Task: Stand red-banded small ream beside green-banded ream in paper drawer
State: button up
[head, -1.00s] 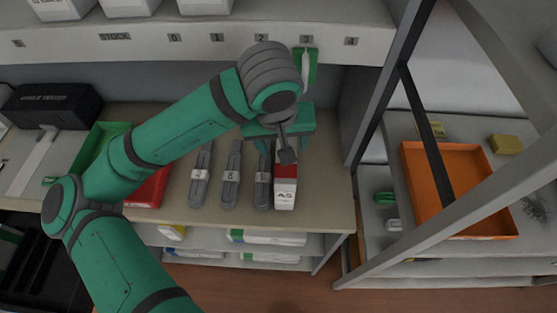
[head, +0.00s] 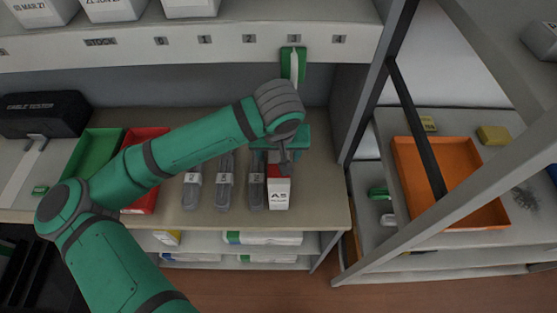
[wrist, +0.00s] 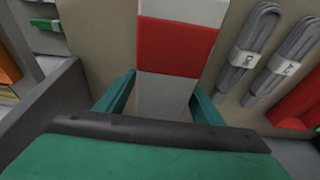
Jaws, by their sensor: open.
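The red-banded small ream (head: 279,195), white with a red band and an "A5" mark, is on the bench near its front edge. My gripper (head: 279,160) is over its rear part in the head view. In the wrist view the open fingers (wrist: 160,100) lie on either side of the ream (wrist: 177,48); whether they touch it I cannot tell. Wrapped packs with green ends (head: 262,238) lie on the shelf under the bench. I cannot tell which is the green-banded ream, and no open paper drawer is recognisable.
Bundled grey cables (head: 225,185) lie close to the ream's left. Red (head: 141,200) and green (head: 92,155) trays are further left. A grey upright post and an orange tray (head: 480,215) are to the right. A green and white item (head: 293,65) is behind my gripper.

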grip_shut()
jog(key=shift+w+r, duration=0.1)
jog(key=shift+r, duration=0.05)
